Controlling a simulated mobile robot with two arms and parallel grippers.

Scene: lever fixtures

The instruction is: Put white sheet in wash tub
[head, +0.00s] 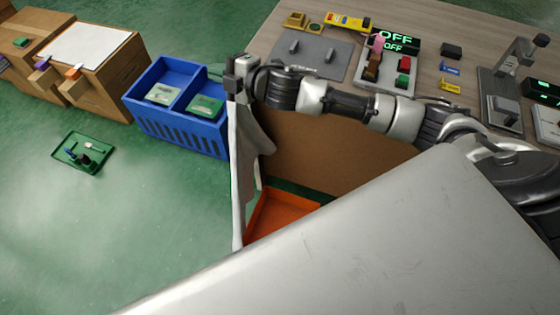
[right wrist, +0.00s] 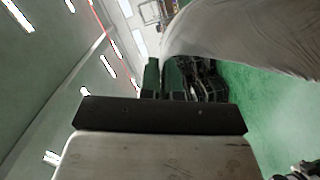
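The white sheet (head: 246,150) hangs in folds from my right gripper (head: 234,86), which is shut on its top edge in the head view. The sheet's lower end hangs beside an orange tub (head: 284,214), the only tub-like thing I see; whether they touch I cannot tell. The tub is partly hidden by my own grey body. In the right wrist view the sheet (right wrist: 240,38) spreads across the upper right, past the dark gripper. My left gripper is not in view.
A blue two-part crate (head: 185,130) holding green-and-white items stands left of the sheet. A wooden table (head: 440,40) with switches and lever fixtures is at the back right. Wooden boxes (head: 95,90) are at the left. A green tray (head: 83,152) lies on the open floor.

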